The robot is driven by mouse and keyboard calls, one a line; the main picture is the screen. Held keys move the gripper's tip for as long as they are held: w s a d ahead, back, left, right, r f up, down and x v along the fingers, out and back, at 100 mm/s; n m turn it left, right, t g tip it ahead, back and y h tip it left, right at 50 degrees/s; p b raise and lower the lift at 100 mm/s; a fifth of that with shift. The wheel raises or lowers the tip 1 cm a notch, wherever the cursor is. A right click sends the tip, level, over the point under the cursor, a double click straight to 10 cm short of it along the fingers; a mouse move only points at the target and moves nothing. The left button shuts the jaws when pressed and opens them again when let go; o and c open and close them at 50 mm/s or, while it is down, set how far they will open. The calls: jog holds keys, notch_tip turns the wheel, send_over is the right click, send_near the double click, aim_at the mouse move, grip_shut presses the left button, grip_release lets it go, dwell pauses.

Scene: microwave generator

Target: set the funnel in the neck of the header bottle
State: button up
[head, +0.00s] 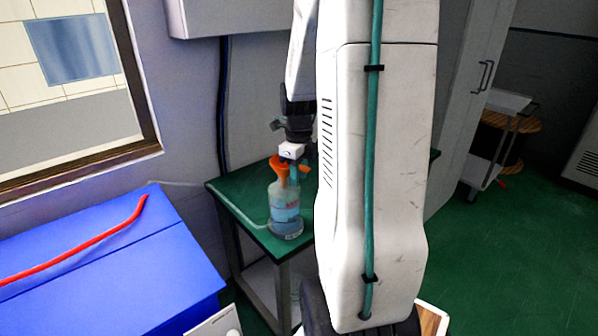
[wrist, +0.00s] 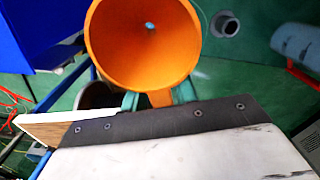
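The orange funnel (head: 279,166) is at the top of the clear header bottle (head: 284,208), which holds blue liquid and stands upright on a green table. Its cone overlaps the neck in the head view; I cannot tell how far its stem is inside. In the wrist view I look down into the wide funnel mouth (wrist: 145,45), with a small hole near the top of the picture. My gripper (wrist: 157,97) has its teal fingers on either side of the funnel's orange tab. I cannot tell whether both press on it. The bottle neck is hidden.
The green table (head: 233,207) stands against the wall. A blue box (head: 110,270) with a red hose (head: 85,243) on it is at left. My arm covers the table's right part. A grey round fitting (wrist: 225,25) shows in the wrist view.

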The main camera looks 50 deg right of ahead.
jog(key=shift+o, duration=1)
jog(key=shift+r, duration=0.1)
notch_tip(320, 180, up, 8)
jog(key=shift+f, duration=0.15)
